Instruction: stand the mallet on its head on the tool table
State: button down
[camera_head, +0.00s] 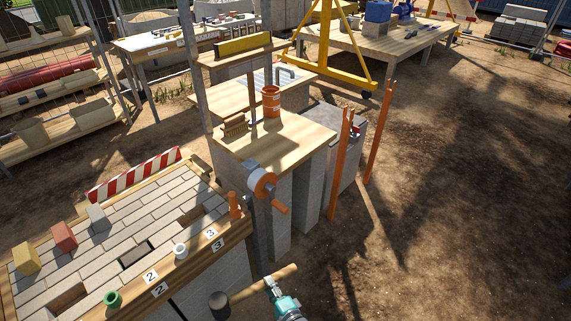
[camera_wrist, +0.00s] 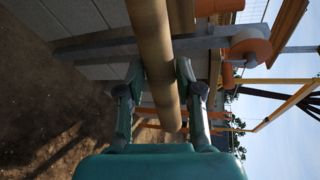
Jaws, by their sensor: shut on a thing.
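The mallet shows in the head view with a dark head (camera_head: 220,305) at the lower left and a pale wooden handle (camera_head: 284,272) slanting up to the right. My gripper (camera_head: 270,284) is shut around the handle, with the mallet held in the air near the brick-topped bench's right end. In the wrist view the handle (camera_wrist: 155,50) passes between the two fingers of my gripper (camera_wrist: 161,78); the head is out of that view. A table with small tools (camera_head: 195,38) stands at the back left and another with tools (camera_head: 395,42) at the back right; I cannot tell which is the tool table.
The brick-topped bench (camera_head: 184,266) with coloured blocks and numbered tags lies at left. A wooden-topped stand (camera_head: 300,133) with an orange cup, brush and orange-handled reel stands ahead. Orange posts (camera_head: 340,165) and a yellow frame (camera_head: 328,72) rise beyond. Bare ground at right is open.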

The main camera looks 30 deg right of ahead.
aim_at(287, 138)
jog(key=i+l, duration=0.1)
jog(key=l, duration=0.25)
jog(key=i+l, duration=0.15)
jog(key=l, duration=0.15)
jog(key=i+l, duration=0.1)
jog(key=l, duration=0.25)
jog(key=i+l, duration=0.15)
jog(key=l, duration=0.2)
jog(key=i+l, duration=0.1)
jog(key=l, duration=0.25)
